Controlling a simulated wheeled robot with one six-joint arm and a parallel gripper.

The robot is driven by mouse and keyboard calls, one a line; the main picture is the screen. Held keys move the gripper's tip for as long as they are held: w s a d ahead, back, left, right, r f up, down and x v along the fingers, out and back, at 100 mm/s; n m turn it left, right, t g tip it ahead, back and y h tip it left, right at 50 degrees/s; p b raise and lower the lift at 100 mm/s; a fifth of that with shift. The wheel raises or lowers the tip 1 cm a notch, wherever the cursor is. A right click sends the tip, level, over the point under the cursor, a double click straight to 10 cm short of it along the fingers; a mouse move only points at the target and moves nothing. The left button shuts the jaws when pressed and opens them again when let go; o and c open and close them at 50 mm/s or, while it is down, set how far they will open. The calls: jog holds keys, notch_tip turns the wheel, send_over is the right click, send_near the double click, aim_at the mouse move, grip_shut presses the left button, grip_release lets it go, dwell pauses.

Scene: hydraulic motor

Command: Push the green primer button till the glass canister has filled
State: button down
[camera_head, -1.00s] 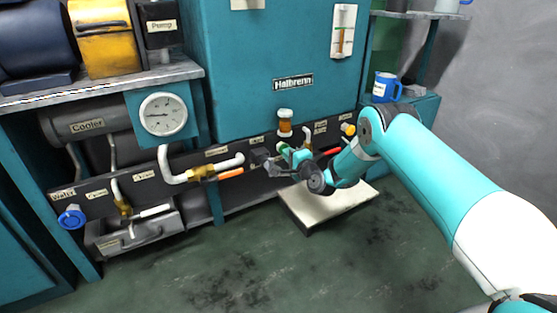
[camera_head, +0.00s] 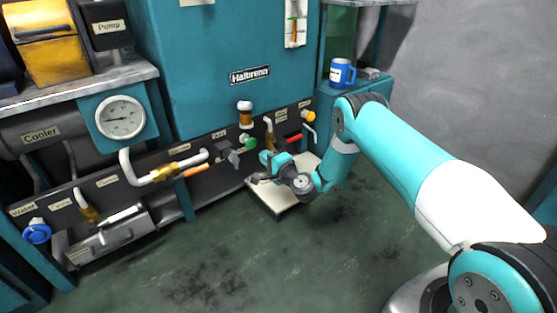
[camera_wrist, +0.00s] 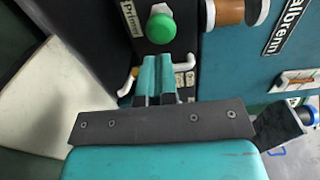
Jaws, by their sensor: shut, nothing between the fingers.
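The round green primer button (camera_head: 249,142) sticks out of the dark panel below the glass canister. The canister (camera_head: 245,116) has a white top and amber content; its exact level is too small to read. My gripper (camera_head: 266,156) is just below and right of the button in the head view. In the wrist view the green button (camera_wrist: 161,28) sits just beyond the closed teal fingertips (camera_wrist: 158,60), with a small gap apparent, beside a "Primer" label. Part of the canister (camera_wrist: 228,12) shows at the wrist view's top edge. My gripper is shut and empty.
A grey valve handle (camera_head: 232,158) is left of the button, with a brass pipe tap (camera_head: 269,138) and red lever (camera_head: 294,138) to its right. A pale tray or platform (camera_head: 268,200) is below my gripper. The floor in front is clear.

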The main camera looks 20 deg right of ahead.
jog(key=s+p, duration=0.1)
jog(key=p, duration=0.1)
jog(key=s+d+p, duration=0.1)
jog(key=p, duration=0.1)
jog(key=s+p, duration=0.1)
jog(key=p, duration=0.1)
jog(key=shift+s+d+r, duration=0.15)
jog(key=shift+d+r, duration=0.15)
jog(key=shift+r, duration=0.1)
jog(key=s+p, duration=0.1)
jog(key=p, duration=0.5)
jog(key=shift+s+f+p, duration=0.3)
jog(key=shift+s+p, duration=0.05)
jog(key=shift+s, duration=0.05)
jog(key=shift+f, duration=0.1)
